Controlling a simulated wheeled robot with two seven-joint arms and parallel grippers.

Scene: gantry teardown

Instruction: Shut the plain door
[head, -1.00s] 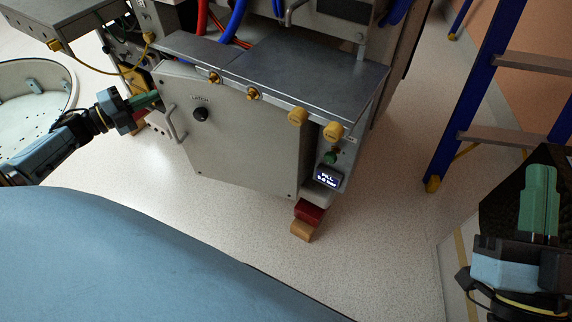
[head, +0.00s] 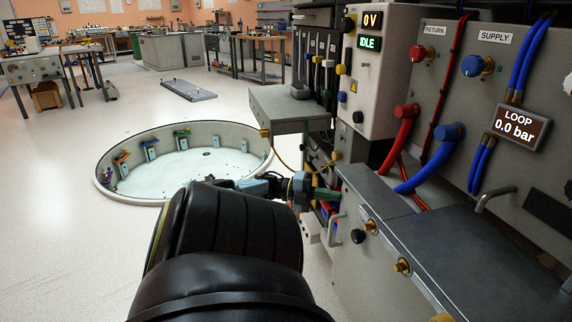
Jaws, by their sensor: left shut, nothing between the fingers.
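A plain grey door panel (head: 352,272) with a pale bar handle and a black knob (head: 357,237) is on the front of the grey cabinet at the lower right. It is seen at a steep slant, and I cannot tell how far it stands open. My left gripper (head: 327,194) is shut and empty, with green fingertips. It is close to the door's far upper edge, near the handle; I cannot tell if it touches. My left arm hides part of the floor in front. My right gripper is out of view.
The cabinet's grey top (head: 450,255) has brass fittings along its front edge. Red hoses (head: 397,147) and blue hoses (head: 420,175) run down behind it. A grey shelf (head: 290,107) juts out beyond. A round white basin (head: 180,165) lies left; open floor surrounds it.

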